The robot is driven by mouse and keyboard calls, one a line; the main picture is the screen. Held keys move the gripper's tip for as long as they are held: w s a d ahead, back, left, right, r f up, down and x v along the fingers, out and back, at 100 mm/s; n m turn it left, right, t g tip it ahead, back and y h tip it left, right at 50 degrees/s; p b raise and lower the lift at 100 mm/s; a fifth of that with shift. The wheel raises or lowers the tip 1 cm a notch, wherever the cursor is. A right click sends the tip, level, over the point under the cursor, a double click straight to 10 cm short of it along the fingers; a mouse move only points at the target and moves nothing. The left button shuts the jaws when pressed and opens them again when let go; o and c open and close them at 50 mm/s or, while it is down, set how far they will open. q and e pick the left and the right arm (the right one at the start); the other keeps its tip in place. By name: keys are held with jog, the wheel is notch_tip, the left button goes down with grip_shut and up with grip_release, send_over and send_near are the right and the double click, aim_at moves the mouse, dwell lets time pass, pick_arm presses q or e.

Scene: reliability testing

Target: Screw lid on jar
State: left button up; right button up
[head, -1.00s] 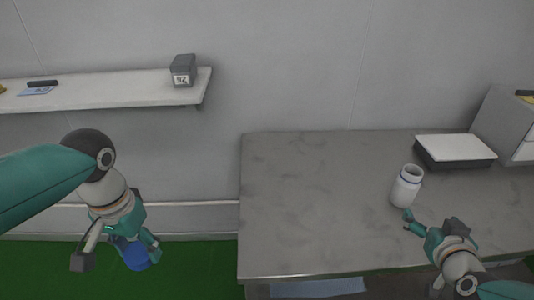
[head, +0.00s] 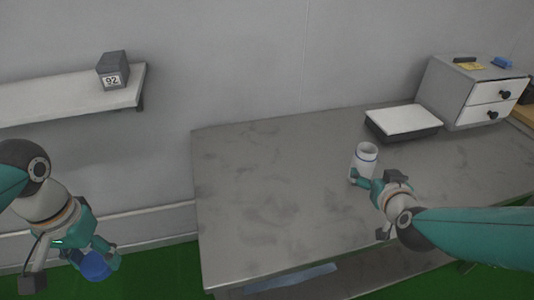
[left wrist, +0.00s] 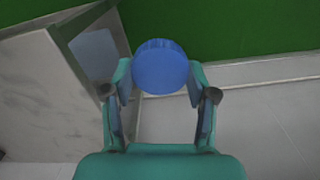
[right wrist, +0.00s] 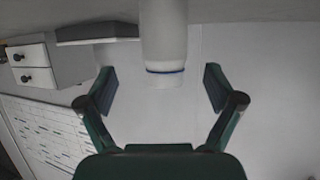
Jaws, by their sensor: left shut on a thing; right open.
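A white jar (head: 366,158) with a blue ring near its open top stands upright on the grey table (head: 250,190). My right gripper (head: 368,186) is open beside the jar. In the right wrist view the jar (right wrist: 164,40) appears between and beyond the spread fingers of the right gripper (right wrist: 160,90), with no visible contact. The blue lid (head: 95,265) is in my left gripper (head: 92,256), left of the table over the green floor. In the left wrist view the lid (left wrist: 161,67) sits between the fingertips of the left gripper (left wrist: 160,80).
A black box with a white top (head: 403,120) lies behind the jar. A grey drawer unit (head: 470,90) stands at the table's right back. A shelf (head: 70,100) on the wall holds a grey cube (head: 113,70) marked 92. The table's left half is clear.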

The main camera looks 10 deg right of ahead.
aim_at(367, 166)
pick_arm(q)
jog(key=shift+f, duration=0.1)
pick_arm(e)
jog(key=shift+x, duration=1.25)
jog(key=shift+w, duration=0.1)
jog(key=x, duration=0.5)
jog(key=shift+w+a, duration=0.1)
jog(key=shift+a, duration=0.15)
jog(key=shift+r, duration=0.1)
jog(key=c, duration=1.4)
jog(key=shift+c, duration=0.2)
